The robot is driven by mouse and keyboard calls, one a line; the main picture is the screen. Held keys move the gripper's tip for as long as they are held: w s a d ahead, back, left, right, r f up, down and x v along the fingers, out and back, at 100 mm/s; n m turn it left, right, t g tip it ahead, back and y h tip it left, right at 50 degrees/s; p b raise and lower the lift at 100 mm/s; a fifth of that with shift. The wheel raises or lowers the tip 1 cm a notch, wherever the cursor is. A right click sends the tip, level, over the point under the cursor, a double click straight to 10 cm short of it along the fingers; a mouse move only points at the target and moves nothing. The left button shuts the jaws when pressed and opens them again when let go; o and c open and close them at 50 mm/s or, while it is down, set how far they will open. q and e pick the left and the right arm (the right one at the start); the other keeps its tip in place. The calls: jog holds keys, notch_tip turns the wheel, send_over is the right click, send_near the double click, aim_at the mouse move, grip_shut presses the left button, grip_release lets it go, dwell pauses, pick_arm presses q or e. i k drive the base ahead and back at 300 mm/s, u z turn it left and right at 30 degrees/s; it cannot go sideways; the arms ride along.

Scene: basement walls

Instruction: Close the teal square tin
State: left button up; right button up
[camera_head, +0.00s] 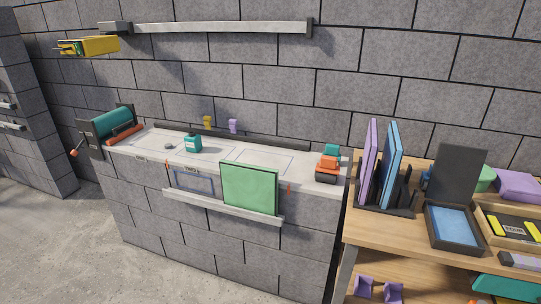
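A small teal square container (193,144) with a pale label stands upright on the grey ledge, left of its middle; I take it to be the teal square tin. Its top is too small to tell whether it is open or shut. A small grey round piece (169,146) lies just to its left, apart from it; I cannot tell whether it is a lid. Neither of my grippers is in view.
A green panel (249,188) leans on the ledge's front. Stacked orange and teal pieces (328,164) stand at its right end. The wooden table (385,235) at right holds upright boards (389,166), a black box with a raised lid (458,172) and other things.

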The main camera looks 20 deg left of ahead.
aim_at(194, 143)
jog(key=u, duration=1.8)
jog(key=i, duration=1.6)
jog(key=z, duration=0.3)
jog(key=i, duration=1.05)
jog(key=z, duration=0.95)
jog(key=i, duration=0.4)
jog(key=z, duration=0.3)
